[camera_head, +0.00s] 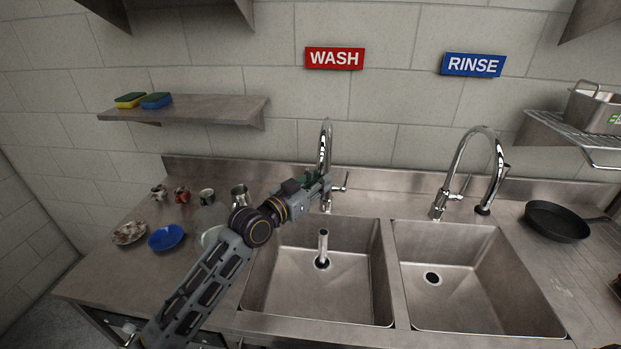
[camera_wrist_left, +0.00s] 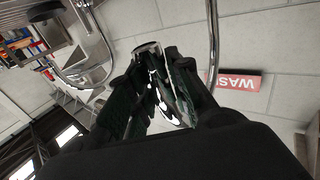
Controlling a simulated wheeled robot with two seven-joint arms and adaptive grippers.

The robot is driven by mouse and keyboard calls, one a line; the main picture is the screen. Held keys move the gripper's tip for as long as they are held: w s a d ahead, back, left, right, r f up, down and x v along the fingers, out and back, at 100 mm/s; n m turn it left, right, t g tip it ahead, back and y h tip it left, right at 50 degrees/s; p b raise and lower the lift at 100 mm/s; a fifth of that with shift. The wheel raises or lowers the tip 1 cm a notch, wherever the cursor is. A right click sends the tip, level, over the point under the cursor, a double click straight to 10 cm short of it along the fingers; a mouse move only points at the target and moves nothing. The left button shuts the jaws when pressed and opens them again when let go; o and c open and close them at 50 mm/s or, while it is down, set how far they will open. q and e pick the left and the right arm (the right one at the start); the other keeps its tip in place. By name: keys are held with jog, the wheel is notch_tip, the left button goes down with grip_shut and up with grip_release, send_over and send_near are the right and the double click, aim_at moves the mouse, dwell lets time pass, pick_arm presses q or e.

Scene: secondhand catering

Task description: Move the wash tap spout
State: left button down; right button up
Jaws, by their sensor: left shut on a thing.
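The wash tap (camera_head: 325,150) is a chrome gooseneck behind the left basin, under the red WASH sign. Its arch rises above my left gripper (camera_head: 318,183), which comes in from the left and covers the lower part of the spout. In the left wrist view, my left gripper's dark fingers (camera_wrist_left: 158,90) are shut on a shiny chrome piece (camera_wrist_left: 150,50), the end of the wash tap spout. The chrome neck of this tap (camera_wrist_left: 212,45) runs beside the fingers. A small lever shows right of the gripper in the head view.
The left basin (camera_head: 350,290) holds an upright metal pipe (camera_head: 323,243). The rinse tap (camera_head: 483,140) stands behind the right basin (camera_head: 480,300). A black pan (camera_head: 556,221) lies at right. Cups and a blue bowl (camera_head: 166,237) stand left; a shelf (camera_head: 190,109) holds sponges.

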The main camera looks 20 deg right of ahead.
pick_arm(q)
jog(key=shift+s+d, duration=0.25)
jog(key=shift+d, duration=0.3)
jog(key=c, duration=1.3)
grip_release()
pick_arm(e)
jog(key=shift+a+r, duration=0.2)
pick_arm(q)
jog(key=shift+a, duration=0.1)
pick_arm(e)
jog(key=shift+a, duration=0.1)
pick_arm(q)
jog(key=shift+s+a, duration=0.35)
jog(key=shift+a, duration=0.2)
jog(key=v, duration=1)
jog(key=shift+s+a, duration=0.2)
jog(key=shift+s, duration=0.05)
pick_arm(e)
jog(key=shift+a, duration=0.1)
